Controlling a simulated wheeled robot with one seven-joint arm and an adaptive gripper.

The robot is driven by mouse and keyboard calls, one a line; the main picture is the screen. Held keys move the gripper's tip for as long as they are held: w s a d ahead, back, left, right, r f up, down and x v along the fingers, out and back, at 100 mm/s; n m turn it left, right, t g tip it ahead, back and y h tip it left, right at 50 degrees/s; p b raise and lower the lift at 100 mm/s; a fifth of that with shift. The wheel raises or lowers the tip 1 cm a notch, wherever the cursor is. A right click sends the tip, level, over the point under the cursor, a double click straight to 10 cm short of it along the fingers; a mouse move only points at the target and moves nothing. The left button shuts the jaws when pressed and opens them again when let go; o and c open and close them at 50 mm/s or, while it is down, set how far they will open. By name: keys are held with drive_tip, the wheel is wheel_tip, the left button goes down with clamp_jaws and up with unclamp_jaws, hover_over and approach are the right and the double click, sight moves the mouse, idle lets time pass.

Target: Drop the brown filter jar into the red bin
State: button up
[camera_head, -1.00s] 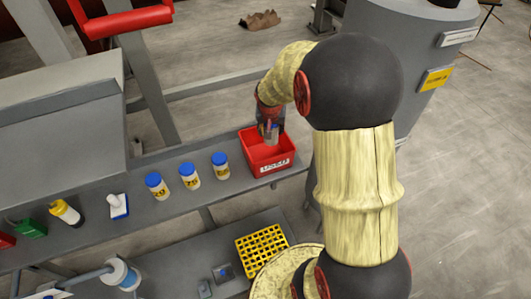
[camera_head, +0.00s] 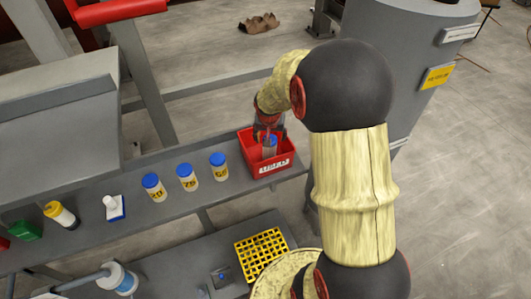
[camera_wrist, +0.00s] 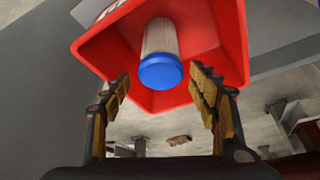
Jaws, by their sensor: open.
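The red bin (camera_head: 283,170) stands at the right end of the grey bench in the head view. It fills the upper part of the wrist view (camera_wrist: 235,40). A jar with a pale brown ribbed body and a blue lid (camera_wrist: 160,45) is inside the bin, its lid toward my gripper. Its blue lid also shows in the head view (camera_head: 270,141). My gripper (camera_wrist: 159,78) is open, with its yellow-padded fingers spread apart on either side of the lid and clear of it. In the head view my gripper (camera_head: 266,134) is just above the bin.
Three blue-lidded jars (camera_head: 187,177) stand in a row left of the bin. A white bottle (camera_head: 113,208) and a yellow-capped bottle (camera_head: 60,214) are farther left. A yellow rack (camera_head: 260,250) sits on the lower surface. A large grey drum (camera_head: 410,70) stands at the right.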

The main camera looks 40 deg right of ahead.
drive_tip(key=shift+r, duration=0.1)
drive_tip(key=v, duration=1.1)
drive_tip(key=shift+r, duration=0.35)
drive_tip(key=shift+s+a, duration=0.1)
drive_tip(key=shift+a, duration=0.05)
drive_tip(key=s+a+r+n+t+y+b, duration=0.2)
drive_tip(key=s+a+n+b, duration=0.6)
drive_tip(key=s+a, duration=1.1)
drive_tip(key=shift+a+y, duration=0.5)
drive_tip(key=shift+a, duration=1.05)
